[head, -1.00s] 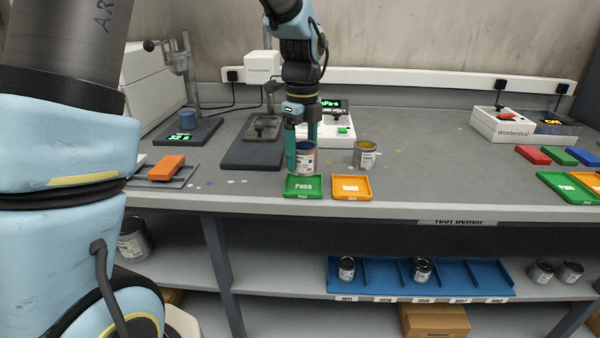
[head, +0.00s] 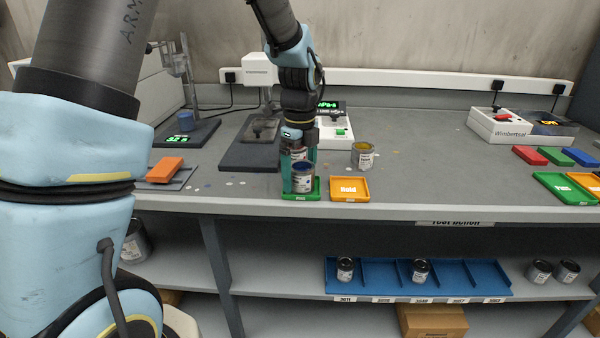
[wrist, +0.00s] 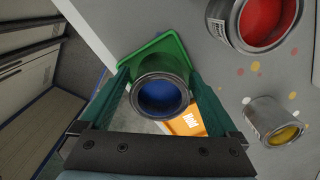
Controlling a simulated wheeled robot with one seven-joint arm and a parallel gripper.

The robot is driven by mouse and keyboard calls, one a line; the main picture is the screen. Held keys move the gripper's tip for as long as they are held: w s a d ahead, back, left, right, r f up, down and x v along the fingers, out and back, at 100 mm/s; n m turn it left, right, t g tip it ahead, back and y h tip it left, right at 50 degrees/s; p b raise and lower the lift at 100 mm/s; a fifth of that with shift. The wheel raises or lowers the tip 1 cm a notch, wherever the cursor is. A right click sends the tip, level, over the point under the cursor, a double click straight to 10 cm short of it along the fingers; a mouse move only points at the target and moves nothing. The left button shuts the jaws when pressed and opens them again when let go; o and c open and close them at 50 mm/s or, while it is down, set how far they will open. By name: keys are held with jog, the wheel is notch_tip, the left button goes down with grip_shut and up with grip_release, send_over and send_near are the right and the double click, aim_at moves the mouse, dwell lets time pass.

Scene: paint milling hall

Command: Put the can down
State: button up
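My gripper (head: 299,173) points down over the green Pass tray (head: 316,189), its teal fingers on either side of a grey can (head: 303,185) of blue paint. The wrist view shows the blue paint can (wrist: 161,92) upright between the fingers, which look closed on its sides. The can is over the green tray (wrist: 158,50), low down. I cannot tell whether its base touches the tray.
An orange Hold tray (head: 349,189) lies just right of the green one. A can of yellow paint (head: 362,156) stands behind it. A can of red paint (wrist: 262,20) stands close behind my gripper. The bench's front edge is near.

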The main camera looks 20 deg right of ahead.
notch_tip(320, 180, up, 12)
jog(key=shift+r+b, duration=0.15)
jog(key=shift+b, duration=0.4)
jog(key=s+a+f+n, duration=0.1)
jog(key=a+f+n, duration=0.2)
jog(key=a+n, duration=0.6)
jog(key=s+a+f+n+t, duration=0.1)
jog(key=a+f+n, duration=0.3)
jog(key=a+n, duration=0.6)
jog(key=s+a+f+n, duration=0.2)
jog(key=a+f+n, duration=0.2)
jog(key=a+n, duration=0.6)
jog(key=shift+s+a+t, duration=0.25)
jog(key=shift+a+t, duration=0.05)
jog(key=shift+a, duration=0.15)
